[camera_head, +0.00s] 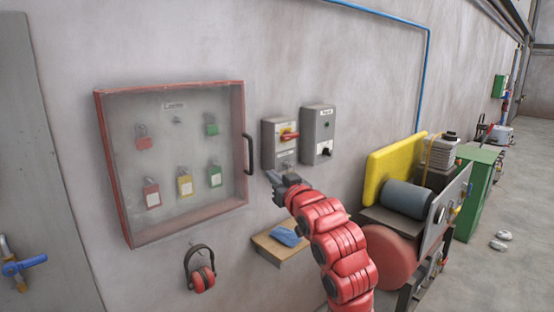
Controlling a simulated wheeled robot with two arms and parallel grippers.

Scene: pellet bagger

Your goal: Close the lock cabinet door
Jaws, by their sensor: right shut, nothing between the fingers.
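The lock cabinet (100,130) is a red-framed wall box at left centre. Its clear door (165,165) lies over the front, with several coloured padlocks showing through. The door looks shut or nearly shut; I cannot tell if a small gap is left. A black handle (249,155) is on its right edge. My right gripper (272,179) is shut and empty, just right of and a little below the handle, apparently apart from it. My left gripper is not in view.
Two grey switch boxes, one with a red-and-yellow rotary switch (289,135), hang right of the cabinet. A small wooden shelf (270,250) holds a blue item below my gripper. Red earmuffs (201,275) hang below the cabinet. Machinery with a yellow panel (385,170) stands at right.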

